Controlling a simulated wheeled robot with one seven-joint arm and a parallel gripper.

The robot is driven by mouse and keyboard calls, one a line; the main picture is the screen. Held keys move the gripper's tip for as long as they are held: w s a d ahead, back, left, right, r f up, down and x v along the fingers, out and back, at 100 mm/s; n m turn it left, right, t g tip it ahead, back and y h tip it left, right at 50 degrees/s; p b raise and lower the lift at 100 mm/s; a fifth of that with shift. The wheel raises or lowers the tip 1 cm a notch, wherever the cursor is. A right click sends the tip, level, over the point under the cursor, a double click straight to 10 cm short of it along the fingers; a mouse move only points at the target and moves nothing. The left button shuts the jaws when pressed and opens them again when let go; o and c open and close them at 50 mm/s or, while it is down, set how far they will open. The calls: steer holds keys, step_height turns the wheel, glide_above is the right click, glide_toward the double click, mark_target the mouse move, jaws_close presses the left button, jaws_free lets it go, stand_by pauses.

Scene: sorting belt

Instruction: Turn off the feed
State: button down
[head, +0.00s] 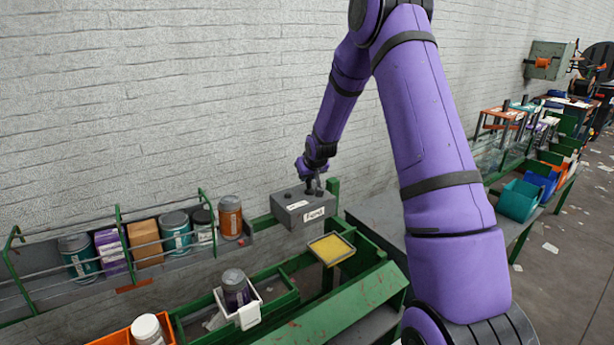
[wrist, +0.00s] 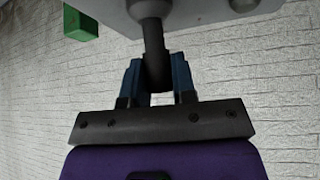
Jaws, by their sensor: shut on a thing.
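A grey control box (head: 304,207) with a label reading "Feed" stands on the green frame by the wall. My gripper (head: 314,184) is at the top of this box, at its right part. In the wrist view my gripper (wrist: 157,75) has its two blue fingers on either side of a dark lever (wrist: 152,40) that comes out of the grey box face (wrist: 190,12). The fingers are shut on the lever. In the head view the lever is mostly hidden by my gripper, and I cannot tell which way it is set.
A rack (head: 30,290) with several tins, jars and boxes runs along the wall at left. A yellow pad (head: 331,249) lies in front of the box. A jar (head: 236,289) stands in a white holder. Blue and teal bins (head: 518,201) stand at right.

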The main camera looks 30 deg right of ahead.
mark_target(311, 180)
steer(key=s+t, duration=0.2)
steer(key=t, duration=0.1)
steer(key=shift+s, duration=0.15)
steer(key=shift+s+f+m+t, duration=0.2)
steer(key=shift+s+t, duration=0.25)
steer(key=shift+t, duration=0.5)
steer(key=shift+s+f+m+t, duration=0.15)
steer(key=shift+s+t, duration=0.3)
steer(key=shift+t, duration=0.5)
steer(key=c, duration=0.9)
jaws_free()
steer(key=shift+c, duration=0.2)
steer(key=shift+r, duration=0.1)
steer(key=shift+s, duration=0.1)
steer(key=v, duration=1)
steer(key=shift+s, duration=0.35)
